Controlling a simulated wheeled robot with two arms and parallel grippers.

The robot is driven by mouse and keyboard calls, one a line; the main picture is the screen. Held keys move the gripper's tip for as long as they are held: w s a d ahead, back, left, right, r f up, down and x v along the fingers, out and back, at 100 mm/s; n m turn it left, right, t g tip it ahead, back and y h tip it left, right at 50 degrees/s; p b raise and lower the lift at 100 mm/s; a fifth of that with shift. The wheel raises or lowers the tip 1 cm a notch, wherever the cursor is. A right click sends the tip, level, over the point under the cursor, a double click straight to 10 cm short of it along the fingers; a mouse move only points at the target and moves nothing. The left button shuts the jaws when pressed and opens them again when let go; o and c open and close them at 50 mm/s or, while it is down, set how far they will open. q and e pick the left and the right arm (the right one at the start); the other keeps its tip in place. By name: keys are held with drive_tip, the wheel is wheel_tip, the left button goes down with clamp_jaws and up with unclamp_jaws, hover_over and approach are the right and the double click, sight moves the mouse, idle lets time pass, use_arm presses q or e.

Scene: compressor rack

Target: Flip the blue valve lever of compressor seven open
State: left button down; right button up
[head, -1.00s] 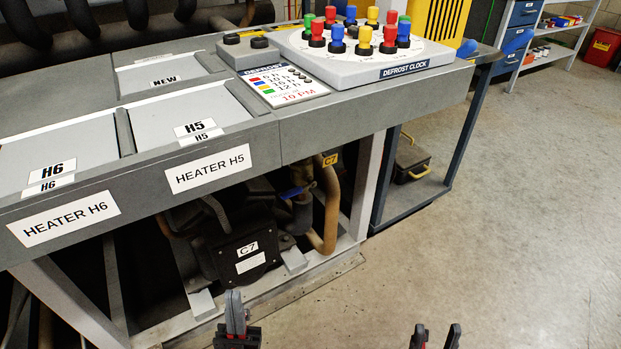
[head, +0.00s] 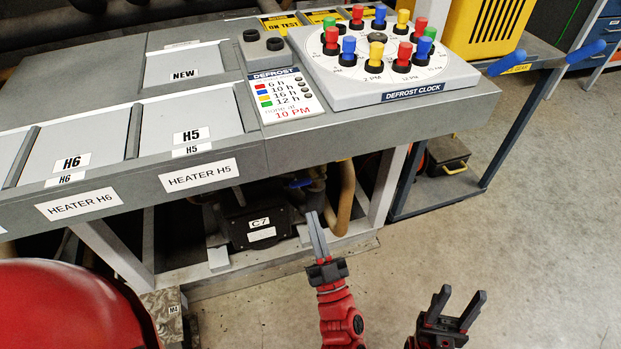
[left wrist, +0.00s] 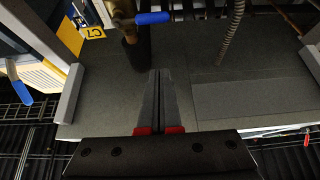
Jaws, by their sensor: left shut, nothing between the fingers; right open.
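The compressor marked C7 (head: 258,222) sits low under the bench in the head view. Its blue valve lever (head: 300,183) shows just below the bench's front edge. In the left wrist view the blue lever (left wrist: 152,18) lies crosswise at the top, on a brass-coloured valve body (left wrist: 124,22), with a yellow C7 tag (left wrist: 95,32) to its left. My left gripper (head: 315,218) is shut and empty in front of the compressor, apart from the lever. Its closed fingers (left wrist: 159,75) point toward the lever from below in the wrist view. My right gripper (head: 460,302) is open and empty over the floor.
The bench front (head: 330,138) overhangs the compressor. A defrost clock board (head: 440,77) with coloured knobs stands on top. A tan pipe (head: 346,195) and a pale bench leg (head: 388,185) are right of the lever.

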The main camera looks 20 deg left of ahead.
sight(308, 181)
use_arm(q)
drive_tip(key=shift+d, duration=0.1)
drive_tip(key=shift+w, duration=0.1)
drive_tip(key=w+a+r+b, duration=0.1)
drive_tip(key=w+a+b, duration=0.2)
drive_tip(key=w+a, duration=0.2)
drive_tip(key=shift+w+a, duration=0.2)
drive_tip(key=shift+w, duration=1.15)
drive_tip(key=shift+b, duration=0.3)
drive_tip(key=shift+a+n, duration=0.1)
drive_tip(key=shift+n, duration=0.2)
drive_tip(key=shift+f+n+g+y, duration=0.25)
drive_tip(key=shift+n+g+y, duration=0.15)
drive_tip(key=shift+n, duration=0.2)
